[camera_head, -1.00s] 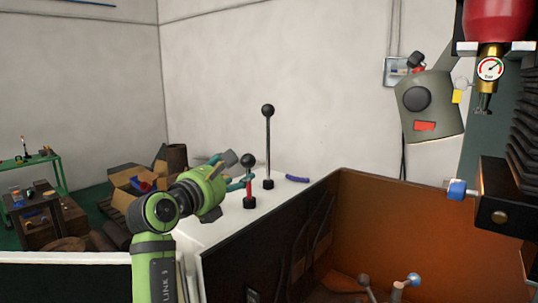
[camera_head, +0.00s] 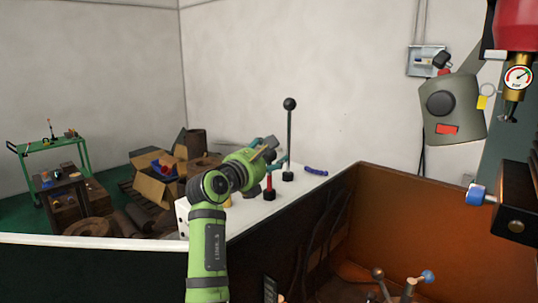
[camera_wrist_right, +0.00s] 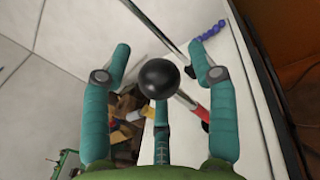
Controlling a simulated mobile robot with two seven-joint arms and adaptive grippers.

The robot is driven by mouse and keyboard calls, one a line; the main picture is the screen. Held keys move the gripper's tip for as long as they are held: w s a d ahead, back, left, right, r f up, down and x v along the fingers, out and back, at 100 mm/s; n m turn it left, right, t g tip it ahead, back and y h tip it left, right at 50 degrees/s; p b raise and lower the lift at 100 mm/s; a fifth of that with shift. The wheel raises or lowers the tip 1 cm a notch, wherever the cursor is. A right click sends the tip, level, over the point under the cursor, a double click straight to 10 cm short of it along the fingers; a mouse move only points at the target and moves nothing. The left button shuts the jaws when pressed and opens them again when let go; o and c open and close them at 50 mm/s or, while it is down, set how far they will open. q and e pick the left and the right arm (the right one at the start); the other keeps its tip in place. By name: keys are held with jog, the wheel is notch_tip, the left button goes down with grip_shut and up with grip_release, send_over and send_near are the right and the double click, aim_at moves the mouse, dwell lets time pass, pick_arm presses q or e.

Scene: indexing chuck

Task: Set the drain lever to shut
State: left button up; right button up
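A short lever with a red sleeve (camera_head: 269,181) stands on the white ledge. A taller lever (camera_head: 289,135) with a black ball stands upright just behind. No label tells which is the drain lever. My left gripper is out of view.
A blue object (camera_head: 315,171) lies on the ledge (camera_head: 250,215) behind the levers. An orange-walled bay (camera_head: 430,225) with small ball-ended handles (camera_head: 428,277) is at right. Cardboard boxes (camera_head: 157,187) and a green cart (camera_head: 85,150) stand at left.

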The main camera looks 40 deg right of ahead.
grip_shut()
jog(key=shift+f, duration=1.45)
jog(key=shift+o, duration=0.8)
grip_release()
jog(key=v, duration=0.7)
jog(key=shift+s+a+r, duration=0.1)
jog(key=shift+a, duration=0.15)
jog(key=shift+d, duration=0.15)
